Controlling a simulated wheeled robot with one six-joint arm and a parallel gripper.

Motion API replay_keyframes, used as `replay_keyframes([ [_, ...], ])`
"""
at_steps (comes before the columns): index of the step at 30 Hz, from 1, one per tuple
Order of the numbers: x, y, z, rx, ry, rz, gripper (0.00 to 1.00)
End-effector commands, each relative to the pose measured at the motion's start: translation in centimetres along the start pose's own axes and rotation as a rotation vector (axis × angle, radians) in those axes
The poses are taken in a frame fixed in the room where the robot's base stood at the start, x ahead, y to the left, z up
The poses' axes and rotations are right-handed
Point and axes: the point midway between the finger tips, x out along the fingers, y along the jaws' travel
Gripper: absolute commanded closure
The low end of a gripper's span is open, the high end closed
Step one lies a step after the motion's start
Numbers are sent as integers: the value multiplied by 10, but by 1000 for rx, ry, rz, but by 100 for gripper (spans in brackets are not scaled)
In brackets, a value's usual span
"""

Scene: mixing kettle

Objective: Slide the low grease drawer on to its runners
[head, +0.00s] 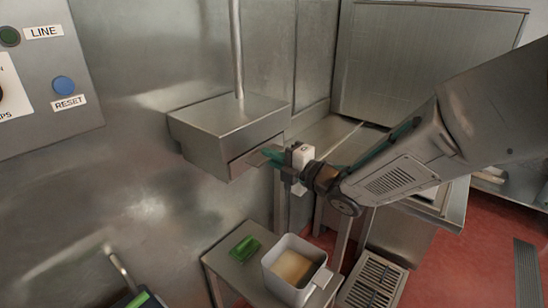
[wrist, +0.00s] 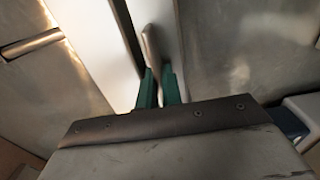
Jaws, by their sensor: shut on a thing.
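A steel box housing (head: 225,115) is fixed to the wall, with a rod rising from its top. The grease drawer (head: 242,165) shows as a narrow steel front low in the housing's right end. How far it sits in, and its runners, I cannot tell. My gripper (head: 270,154) is at this end, its green fingers shut on the drawer's handle. In the wrist view, the green fingertips (wrist: 160,85) close around a thin rounded metal handle (wrist: 150,45). Bright panels with a dark gap lie behind it. The fingers partly hide the drawer front.
A small steel table (head: 222,262) below holds a green brush-like item (head: 245,248) and a pale container (head: 284,284). A slatted grate (head: 373,282) is beside it. A control panel (head: 45,100) is at upper left. A steel counter stands behind my arm.

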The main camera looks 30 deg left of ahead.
Motion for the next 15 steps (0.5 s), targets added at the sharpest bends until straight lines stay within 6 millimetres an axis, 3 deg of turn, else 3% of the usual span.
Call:
replay_keyframes([
  [10, 0, 2, 0, -1, 0, 3, 100],
  [13, 0, 1, 0, -1, 0, 3, 68],
  [15, 0, 1, 0, -1, 0, 2, 68],
])
